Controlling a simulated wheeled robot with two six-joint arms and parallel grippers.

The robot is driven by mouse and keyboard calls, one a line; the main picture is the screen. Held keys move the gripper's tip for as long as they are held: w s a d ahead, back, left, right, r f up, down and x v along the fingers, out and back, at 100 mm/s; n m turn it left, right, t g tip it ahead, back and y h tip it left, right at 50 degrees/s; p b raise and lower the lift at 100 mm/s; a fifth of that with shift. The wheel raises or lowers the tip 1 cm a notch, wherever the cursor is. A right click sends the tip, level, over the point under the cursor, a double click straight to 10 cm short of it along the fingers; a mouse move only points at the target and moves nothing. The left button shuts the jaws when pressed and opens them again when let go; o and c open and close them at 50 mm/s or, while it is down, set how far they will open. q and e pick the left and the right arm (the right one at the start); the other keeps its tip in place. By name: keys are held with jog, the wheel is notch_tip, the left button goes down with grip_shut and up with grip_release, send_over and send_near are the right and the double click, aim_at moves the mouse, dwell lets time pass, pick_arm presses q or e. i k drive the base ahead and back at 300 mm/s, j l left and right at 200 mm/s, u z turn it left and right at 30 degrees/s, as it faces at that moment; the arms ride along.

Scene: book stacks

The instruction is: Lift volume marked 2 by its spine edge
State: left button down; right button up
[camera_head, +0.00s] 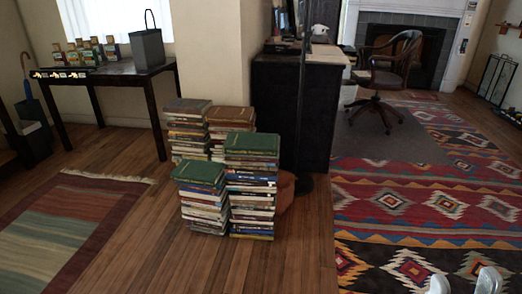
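Several stacks of books stand together on the wooden floor, left of the picture's middle. A green book (199,172) lies on top of the front left stack, and another green book (252,143) tops the taller front right stack. A brown book (231,115) and a grey-brown book (187,105) top the two stacks behind. I cannot read a number 2 on any cover or spine. The two pale fingertips of my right gripper (463,284) show at the bottom right, spread apart with nothing between them, far from the stacks. My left gripper is not in view.
A black desk (275,110) and a thin dark pole (302,120) stand just behind and right of the stacks. Patterned rugs (430,205) cover the right; bare floor lies before the stacks.

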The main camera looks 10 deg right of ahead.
aim_at(259, 145)
jog(key=i+l+u, duration=0.1)
jog(key=i+l, duration=1.2)
jog(key=l, duration=0.25)
jog(key=j+u, duration=0.05)
